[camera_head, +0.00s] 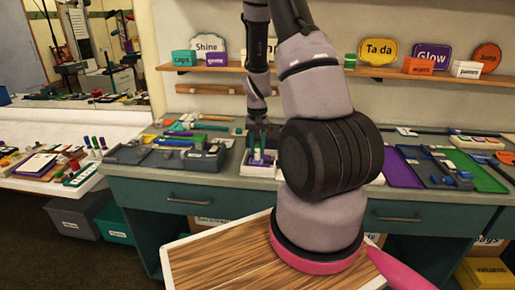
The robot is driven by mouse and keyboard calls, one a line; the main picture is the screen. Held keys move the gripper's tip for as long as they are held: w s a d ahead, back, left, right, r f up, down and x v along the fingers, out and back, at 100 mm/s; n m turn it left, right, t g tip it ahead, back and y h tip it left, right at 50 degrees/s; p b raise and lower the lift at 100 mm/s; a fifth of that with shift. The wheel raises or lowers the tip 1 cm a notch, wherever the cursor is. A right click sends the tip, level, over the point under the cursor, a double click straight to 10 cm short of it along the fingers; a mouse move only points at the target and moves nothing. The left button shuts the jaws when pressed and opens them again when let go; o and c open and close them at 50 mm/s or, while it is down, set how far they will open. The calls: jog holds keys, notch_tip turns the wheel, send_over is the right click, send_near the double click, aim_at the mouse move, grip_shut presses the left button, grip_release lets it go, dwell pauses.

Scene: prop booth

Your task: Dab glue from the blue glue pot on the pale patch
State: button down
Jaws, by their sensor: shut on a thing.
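My gripper (263,134) hangs at the back of the teal counter, right above a small pale holder (257,170). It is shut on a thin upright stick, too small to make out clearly. Green and white sticks (257,154) stand in or just over the holder under the jaws. Whether the held stick still touches the holder, I cannot tell. I cannot pick out the blue glue pot or the pale patch for certain; my arm hides part of the counter right of the gripper.
Left of the gripper are grey trays (130,154) with small parts. On the right lie a purple tray (398,169) and a green tray (480,172). A shelf (385,71) with signs and small boxes runs above the counter. A white side table (60,130) is cluttered.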

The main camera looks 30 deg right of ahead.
jog(key=shift+w, duration=0.15)
jog(key=shift+w+d+f, duration=0.1)
jog(key=shift+w+d, duration=0.15)
jog(key=shift+s+a, duration=0.1)
jog(key=shift+s, duration=0.05)
jog(key=shift+s+a, duration=0.2)
jog(key=shift+s, duration=0.1)
jog(key=shift+w+d, duration=0.1)
jog(key=shift+w, duration=0.05)
jog(key=shift+w+d, duration=0.25)
jog(key=shift+w, duration=0.1)
jog(key=shift+s+a, duration=0.15)
dwell(0.3)
jog(key=shift+s+a, duration=0.2)
jog(key=shift+s, duration=0.1)
jog(key=shift+w+d, duration=0.15)
jog(key=shift+w, duration=0.05)
